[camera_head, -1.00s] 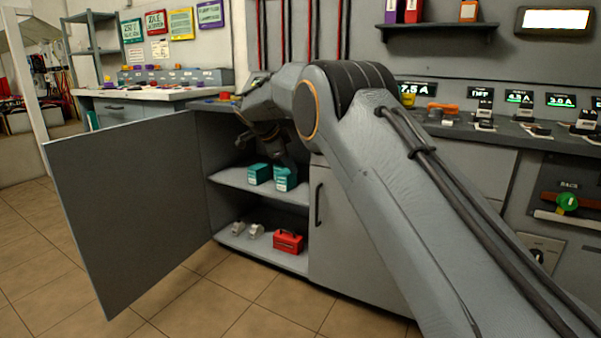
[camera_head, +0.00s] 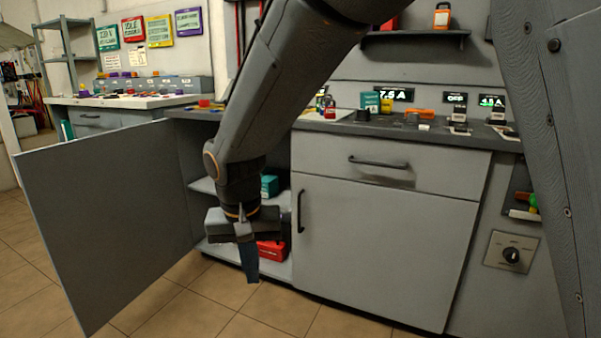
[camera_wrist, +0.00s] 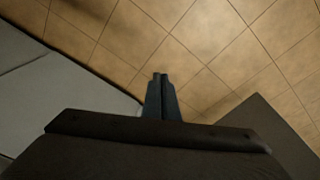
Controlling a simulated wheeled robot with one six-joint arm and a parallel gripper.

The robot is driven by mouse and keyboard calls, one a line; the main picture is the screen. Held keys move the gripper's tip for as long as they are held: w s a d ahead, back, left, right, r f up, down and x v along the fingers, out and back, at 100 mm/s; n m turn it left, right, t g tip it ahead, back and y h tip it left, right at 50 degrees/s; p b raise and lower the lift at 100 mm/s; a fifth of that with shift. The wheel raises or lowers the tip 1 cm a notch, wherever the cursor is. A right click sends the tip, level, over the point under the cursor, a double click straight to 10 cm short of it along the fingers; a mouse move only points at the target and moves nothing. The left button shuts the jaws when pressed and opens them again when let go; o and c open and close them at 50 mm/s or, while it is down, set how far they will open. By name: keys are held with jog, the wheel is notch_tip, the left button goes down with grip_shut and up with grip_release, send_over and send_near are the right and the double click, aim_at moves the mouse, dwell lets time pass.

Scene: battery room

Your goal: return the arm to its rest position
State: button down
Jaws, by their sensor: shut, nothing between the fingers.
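My gripper (camera_head: 249,262) hangs pointing down in front of the open cabinet in the head view. Its fingers are shut with nothing between them. In the wrist view the closed fingertips (camera_wrist: 160,78) show over the tiled floor. My arm comes down from the top of the head view to the gripper. It hides part of the cabinet's shelves and what lies on them.
The open cabinet door (camera_head: 108,218) stands out at left. A teal box (camera_head: 269,186) is on the upper shelf and a red box (camera_head: 271,250) on the lower one. The counter (camera_head: 430,134) holds several small items. The tiled floor (camera_head: 190,308) in front is clear.

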jog(key=s+d+f+n+g, duration=0.1)
jog(key=s+d+f+n, duration=0.15)
jog(key=s, duration=0.45)
jog(key=s+d+f+n, duration=0.1)
jog(key=s+d+n, duration=0.15)
jog(key=s, duration=0.35)
jog(key=s+d+f+n+g, duration=0.1)
jog(key=s+d, duration=0.2)
jog(key=s, duration=0.4)
jog(key=d+r+m+p, duration=0.3)
jog(key=d+r+p, duration=0.7)
jog(key=r+p, duration=0.3)
jog(key=d+r+m+p, duration=0.4)
jog(key=d+r+p, duration=0.7)
jog(key=r+p, duration=0.3)
jog(key=shift+w+p, duration=0.2)
jog(key=shift+p, duration=0.35)
jog(key=shift+r, duration=0.1)
